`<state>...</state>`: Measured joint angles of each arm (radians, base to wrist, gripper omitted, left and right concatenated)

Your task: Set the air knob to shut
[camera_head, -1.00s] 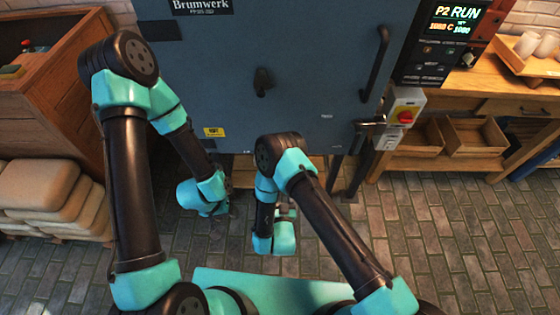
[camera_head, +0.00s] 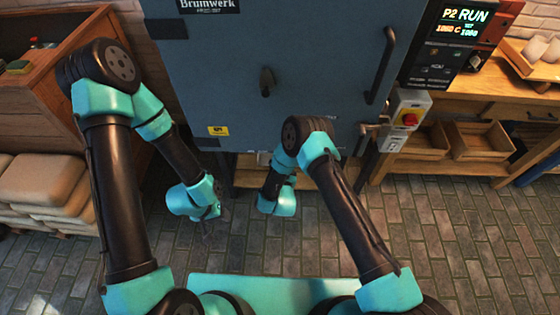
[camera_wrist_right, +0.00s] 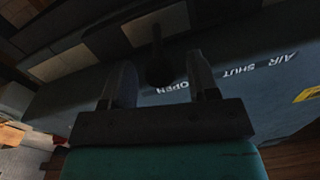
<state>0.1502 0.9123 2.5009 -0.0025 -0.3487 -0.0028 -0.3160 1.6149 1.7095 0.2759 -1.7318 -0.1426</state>
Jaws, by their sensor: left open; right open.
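A dark knob (camera_wrist_right: 158,68) shows in the right wrist view, close to the printed words OPEN and AIR SHUT on the blue-grey kiln. My right gripper (camera_wrist_right: 160,80) is open, one finger on each side of the knob in that picture; I cannot tell whether they touch it. In the head view the right fingers are hidden below my right arm, under the kiln front. My left gripper (camera_head: 212,220) hangs low over the brick floor, away from the kiln, open as far as its small dark fingers show. The knob's exact setting is unclear.
The kiln door (camera_head: 305,60) has a dark latch-like piece (camera_head: 267,82), a long handle (camera_head: 381,65) and a yellow sticker (camera_head: 218,130). A control panel (camera_head: 455,40) and a red-knob switch box (camera_head: 408,112) stand right. Sacks (camera_head: 50,185) lie left. Brick floor is free in front.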

